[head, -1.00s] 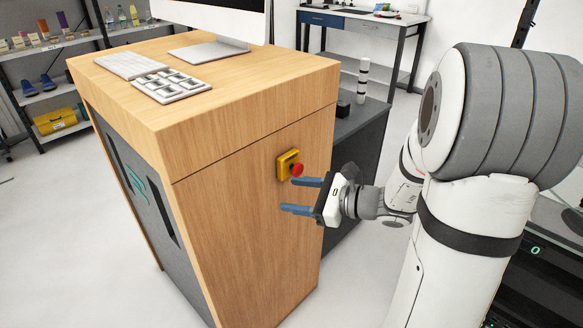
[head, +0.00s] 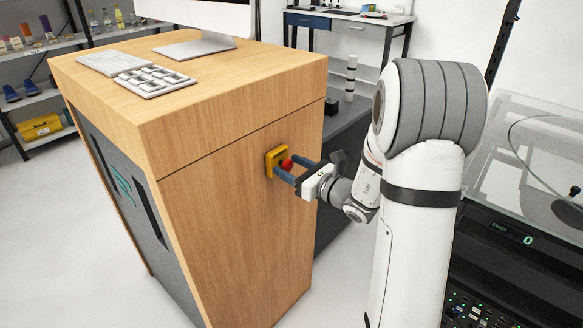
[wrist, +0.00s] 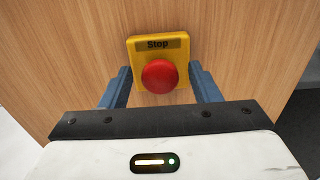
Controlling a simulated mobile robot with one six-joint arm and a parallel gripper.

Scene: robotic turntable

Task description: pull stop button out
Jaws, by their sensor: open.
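The stop button is a red round knob (head: 286,164) on a yellow box (head: 271,163) fixed to the wooden side of the cabinet. In the wrist view the red knob (wrist: 159,76) is below the "Stop" label on the yellow box (wrist: 141,46). My gripper (head: 294,170) is open, with its blue fingers reaching toward the box. In the wrist view my gripper (wrist: 160,82) has one finger on each side of the knob, with gaps visible between fingers and knob. Whether the fingertips touch the panel is unclear.
A dark lower bench (head: 340,135) stands just behind the cabinet. A glass-topped unit (head: 530,180) is at the right. Floor is free at the left.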

